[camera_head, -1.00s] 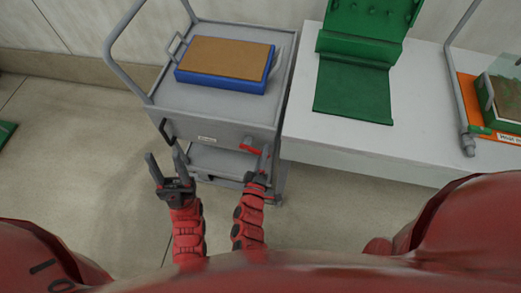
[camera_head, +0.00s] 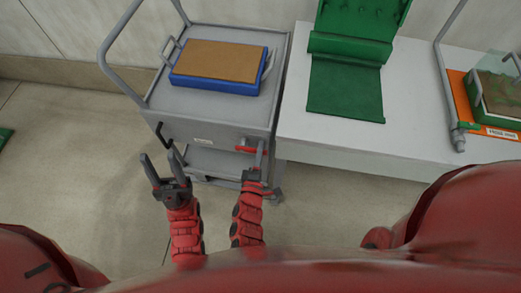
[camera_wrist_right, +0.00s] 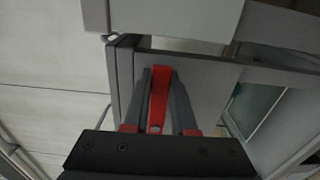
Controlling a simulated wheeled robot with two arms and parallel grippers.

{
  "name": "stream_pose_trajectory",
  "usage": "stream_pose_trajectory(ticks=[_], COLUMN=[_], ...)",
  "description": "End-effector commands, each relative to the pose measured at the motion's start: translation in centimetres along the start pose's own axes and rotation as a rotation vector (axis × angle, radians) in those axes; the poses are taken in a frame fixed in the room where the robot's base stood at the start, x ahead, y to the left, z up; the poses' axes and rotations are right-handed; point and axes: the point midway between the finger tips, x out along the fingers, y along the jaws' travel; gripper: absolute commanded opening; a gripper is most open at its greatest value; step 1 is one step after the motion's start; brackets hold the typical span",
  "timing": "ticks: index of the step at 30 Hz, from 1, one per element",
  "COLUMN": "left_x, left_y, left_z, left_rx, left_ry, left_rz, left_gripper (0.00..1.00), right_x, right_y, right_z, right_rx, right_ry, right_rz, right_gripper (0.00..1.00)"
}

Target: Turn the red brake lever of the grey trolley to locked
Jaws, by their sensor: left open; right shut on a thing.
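The grey trolley (camera_head: 205,108) stands at the upper left in the head view. Its red brake lever (camera_head: 247,150) is on the front face near the right corner and looks about level there. In the right wrist view the red lever (camera_wrist_right: 159,98) lies between the two fingers. My right gripper (camera_head: 260,158) is shut on the lever, and its fingers hide part of it. My left gripper (camera_head: 162,162) is open and empty in front of the trolley's left side, near a black handle (camera_head: 164,134).
A blue tray with a brown top (camera_head: 217,68) sits on the trolley. A white table (camera_head: 300,126) stands close to the trolley's right side, with a green mat (camera_head: 345,88) and an orange board (camera_head: 465,95) on it.

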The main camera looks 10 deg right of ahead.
Motion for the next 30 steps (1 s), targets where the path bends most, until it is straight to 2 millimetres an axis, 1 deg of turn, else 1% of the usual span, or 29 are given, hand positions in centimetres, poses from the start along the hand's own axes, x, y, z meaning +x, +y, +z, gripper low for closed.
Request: stream_pose_trajectory(ticks=[7,8,9,12,20,23,26,29,30], left_x=[0.0,0.0,0.0,0.0,0.0,0.1,0.5,1.0,1.1], left_y=[0.0,0.0,0.0,0.0,0.0,0.0,0.0,-0.1,-0.1], left_z=[0.0,0.0,0.0,0.0,0.0,0.0,-0.1,-0.2,-0.2], left_rx=[0.000,0.000,0.000,0.000,0.000,0.000,0.000,0.000,0.000], left_ry=[0.000,0.000,0.000,0.000,0.000,0.000,0.000,0.000,0.000], left_rz=[0.000,0.000,0.000,0.000,0.000,0.000,0.000,0.000,0.000], left_gripper=[0.50,0.50,0.50,0.50,0.50,0.50,0.50,0.50,0.50], right_x=[0.1,0.1,0.1,0.0,0.0,-0.4,-1.7,-3.8,-4.8], right_y=[0.1,0.1,0.1,0.1,0.0,0.0,0.0,0.1,0.1], right_z=[0.0,0.0,0.0,0.0,0.0,0.0,-0.1,0.0,0.0], right_rx=[-0.003,-0.003,-0.002,-0.002,-0.001,-0.001,-0.001,-0.001,-0.001], right_ry=[0.001,0.000,0.000,0.000,0.000,0.001,0.002,0.001,0.002], right_rz=[0.003,0.003,0.003,0.002,0.001,-0.001,-0.004,-0.002,-0.003], right_gripper=[0.00,0.30,0.37,0.55,0.55,0.55,0.55,0.55,0.55])
